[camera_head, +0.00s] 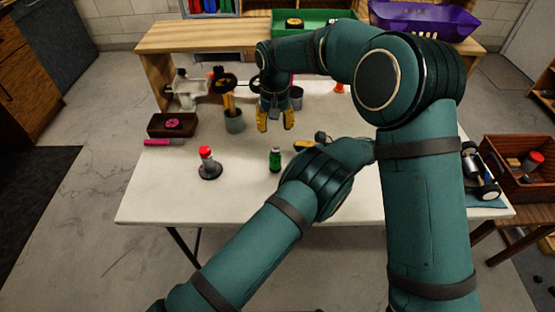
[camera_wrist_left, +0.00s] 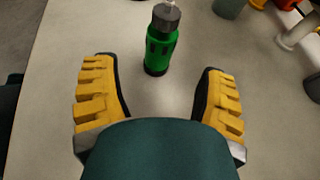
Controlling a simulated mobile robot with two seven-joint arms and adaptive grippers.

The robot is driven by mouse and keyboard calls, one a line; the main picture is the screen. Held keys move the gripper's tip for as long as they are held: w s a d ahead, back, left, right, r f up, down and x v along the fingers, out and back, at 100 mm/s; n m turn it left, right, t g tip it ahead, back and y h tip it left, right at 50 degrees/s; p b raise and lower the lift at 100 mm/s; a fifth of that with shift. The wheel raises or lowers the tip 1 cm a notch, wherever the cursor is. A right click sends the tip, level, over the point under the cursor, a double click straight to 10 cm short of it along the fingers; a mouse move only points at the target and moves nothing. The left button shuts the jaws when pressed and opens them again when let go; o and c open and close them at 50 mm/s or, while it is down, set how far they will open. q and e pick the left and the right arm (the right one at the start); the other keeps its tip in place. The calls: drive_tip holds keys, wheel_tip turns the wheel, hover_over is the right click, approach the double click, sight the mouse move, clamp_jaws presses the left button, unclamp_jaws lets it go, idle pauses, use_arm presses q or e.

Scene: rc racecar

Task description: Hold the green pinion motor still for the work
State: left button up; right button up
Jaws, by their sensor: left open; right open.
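The green pinion motor (camera_head: 275,159) stands upright on the white worktable (camera_head: 150,195), near its front middle. In the left wrist view the motor (camera_wrist_left: 160,48) has a green body, a grey top and a thin light shaft. My left gripper (camera_wrist_left: 159,80) is open, with its yellow fingers spread. The motor stands just beyond the fingertips, roughly centred between them, with no contact visible. In the head view my left arm hides most of that gripper (camera_head: 304,145). My right gripper (camera_head: 275,122) is open and empty, pointing down behind the motor.
A red-topped object on a black disc (camera_head: 208,165) stands left of the motor. A car chassis (camera_head: 483,178) is at the right. Bare table surrounds the motor's front.

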sight(275, 148)
use_arm(q)
drive_tip(key=x, duration=0.6)
drive_tip(key=shift+w+a+f, duration=0.1)
drive_tip(key=shift+a+f, duration=0.05)
drive_tip(key=shift+a, duration=0.15)
clamp_jaws()
use_arm(e)
drive_tip(key=shift+o, duration=1)
drive_tip(key=n, duration=0.3)
drive_tip(key=shift+r+n, duration=0.3)
drive_tip(key=shift+r, duration=0.05)
wheel_tip(275, 148, down, 10)
drive_tip(key=n, duration=1)
drive_tip(key=shift+f, duration=0.1)
